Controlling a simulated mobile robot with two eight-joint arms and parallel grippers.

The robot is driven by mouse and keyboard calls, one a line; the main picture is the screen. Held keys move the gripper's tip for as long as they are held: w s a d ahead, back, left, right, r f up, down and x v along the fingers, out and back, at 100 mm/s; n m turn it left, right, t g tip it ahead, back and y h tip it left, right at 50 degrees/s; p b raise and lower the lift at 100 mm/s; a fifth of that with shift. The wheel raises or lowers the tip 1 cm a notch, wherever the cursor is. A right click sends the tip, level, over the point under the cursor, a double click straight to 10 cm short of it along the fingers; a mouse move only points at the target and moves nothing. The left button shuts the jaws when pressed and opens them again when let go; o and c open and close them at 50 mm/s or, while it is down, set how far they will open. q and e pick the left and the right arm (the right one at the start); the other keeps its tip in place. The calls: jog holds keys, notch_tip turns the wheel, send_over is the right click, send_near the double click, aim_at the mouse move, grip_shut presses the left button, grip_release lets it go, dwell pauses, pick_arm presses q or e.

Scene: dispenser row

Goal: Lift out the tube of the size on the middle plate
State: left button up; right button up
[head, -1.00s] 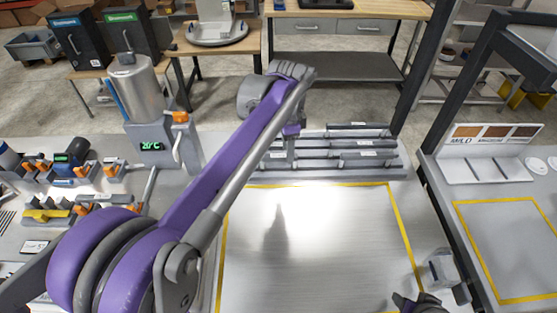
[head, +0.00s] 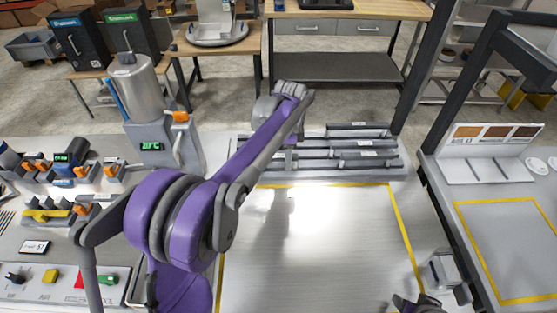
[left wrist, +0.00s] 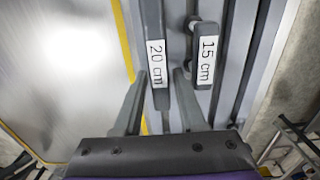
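A grey rack (head: 310,172) holds dark tubes lying in rows at the back of the table. A white label reading 20 cm shows on a dark grey bar (left wrist: 153,30) in the left wrist view. A shorter piece labelled 15 cm (left wrist: 205,68) lies beside it. My left gripper (head: 287,150) is over the left part of the rack. In the left wrist view its fingers (left wrist: 161,80) are apart and empty, near the lower end of the 20 cm bar. My right gripper (head: 418,303) shows partly at the bottom edge. I cannot tell which plate is the middle one.
A yellow-outlined area (head: 330,240) in front of the rack is clear. A metal dispenser (head: 150,110) with an orange handle stands left. Several small orange-topped parts lie at far left. A grey block (head: 443,268) stands by the right edge.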

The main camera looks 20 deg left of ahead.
pick_arm(q)
notch_tip(320, 180, down, 2)
jog(key=shift+f, duration=0.15)
grip_shut()
dwell(0.3)
notch_tip(320, 180, up, 10)
jog(key=shift+r, duration=0.1)
dwell(0.4)
dwell(0.3)
